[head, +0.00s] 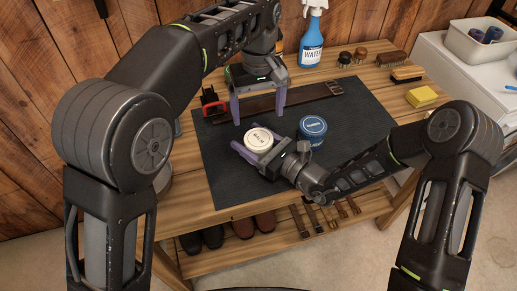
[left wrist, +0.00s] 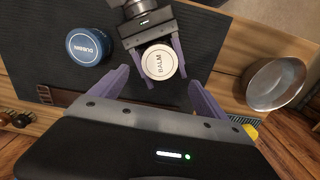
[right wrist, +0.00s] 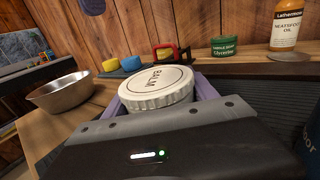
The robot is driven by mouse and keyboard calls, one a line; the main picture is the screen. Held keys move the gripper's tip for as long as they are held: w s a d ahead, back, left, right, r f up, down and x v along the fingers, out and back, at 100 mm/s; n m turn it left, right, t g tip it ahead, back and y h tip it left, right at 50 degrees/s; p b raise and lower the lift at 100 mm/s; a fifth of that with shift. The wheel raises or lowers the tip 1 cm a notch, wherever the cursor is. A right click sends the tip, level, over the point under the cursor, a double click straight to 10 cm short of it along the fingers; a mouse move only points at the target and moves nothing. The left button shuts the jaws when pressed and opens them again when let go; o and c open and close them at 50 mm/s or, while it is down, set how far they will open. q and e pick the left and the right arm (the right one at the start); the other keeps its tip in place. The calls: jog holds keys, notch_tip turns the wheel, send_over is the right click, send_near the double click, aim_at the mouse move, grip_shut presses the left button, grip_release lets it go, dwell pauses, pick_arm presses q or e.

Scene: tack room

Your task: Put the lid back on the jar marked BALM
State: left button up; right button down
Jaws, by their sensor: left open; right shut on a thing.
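The round cream lid marked BALM (head: 259,137) sits level over the dark mat, label up. It shows between my right gripper's fingers in the left wrist view (left wrist: 160,62), and its ribbed side shows in the right wrist view (right wrist: 158,88). My right gripper (head: 255,146) is shut around this white piece from the front right. The jar body is hidden beneath the lid and behind the fingers, so I cannot tell how they meet. My left gripper (head: 258,114) is open and empty, pointing down just behind and above the lid.
A blue DUBBIN jar (head: 313,128) stands close right of the lid. A brown strap (head: 305,94) lies behind on the mat (head: 228,178). A metal bowl (right wrist: 62,92) stands at the left. A water spray bottle (head: 311,45), brushes and a yellow sponge (head: 421,96) line the back and right.

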aim_at(259, 139)
pick_arm(q)
jog(key=shift+s+f, duration=0.1)
jog(key=shift+f, duration=0.05)
jog(key=shift+f, duration=3.9)
jog(key=c, duration=1.5)
jog(key=m, duration=0.3)
jog(key=o, duration=1.6)
jog(key=shift+d, duration=0.1)
